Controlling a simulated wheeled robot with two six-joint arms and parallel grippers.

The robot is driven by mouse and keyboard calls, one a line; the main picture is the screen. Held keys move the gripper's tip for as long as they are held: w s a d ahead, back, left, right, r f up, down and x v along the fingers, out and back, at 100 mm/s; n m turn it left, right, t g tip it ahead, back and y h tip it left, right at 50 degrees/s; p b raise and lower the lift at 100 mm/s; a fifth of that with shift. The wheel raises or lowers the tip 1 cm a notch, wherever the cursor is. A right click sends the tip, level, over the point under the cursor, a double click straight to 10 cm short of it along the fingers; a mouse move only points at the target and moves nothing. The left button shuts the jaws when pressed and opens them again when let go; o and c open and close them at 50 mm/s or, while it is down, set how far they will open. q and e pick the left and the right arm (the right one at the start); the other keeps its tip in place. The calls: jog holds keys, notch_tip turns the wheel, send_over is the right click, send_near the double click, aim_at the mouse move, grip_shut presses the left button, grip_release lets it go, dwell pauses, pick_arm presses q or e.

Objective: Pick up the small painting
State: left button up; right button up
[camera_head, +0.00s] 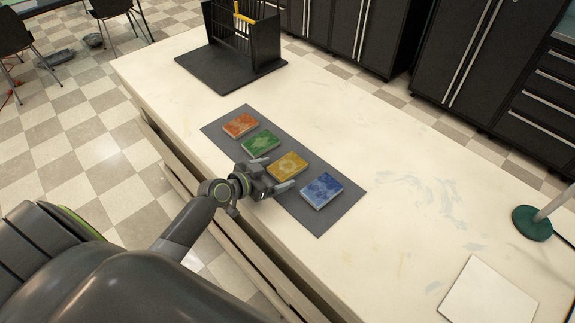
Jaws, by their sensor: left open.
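No thing in view is plainly a small painting. On a dark grey mat (324,220) lie flat patterned blocks in a row: an orange one (240,124), a green one (260,142), a yellow one (288,166) and a blue one (322,190). A blank white square panel (488,295) lies flat at the bottom right of the table. My left gripper (277,174) is open, its fingers pointing at the yellow block's near side, one finger towards the green block. Whether it touches the yellow block I cannot tell. My right gripper is out of view.
A black slatted rack (262,40) with a yellow-handled tool stands on a dark mat (212,78) at the far left of the pale table (400,150). A green round base with a pole (532,222) stands at the right. The table's middle right is clear.

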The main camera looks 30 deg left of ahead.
pick_arm(q)
jog(key=c, duration=1.1)
jog(key=shift+o, duration=0.2)
notch_tip(320, 180, up, 10)
jog(key=s+d+r+m+g+h+b, duration=0.4)
jog(key=s+d+m+h+b, duration=0.1)
jog(key=s+d, duration=0.4)
jog(key=s+m+h, duration=0.1)
jog(key=s, duration=0.1)
jog(key=shift+s+d+r+m+g, duration=0.2)
jog(key=shift+s+m+g, duration=0.1)
jog(key=shift+g, duration=0.1)
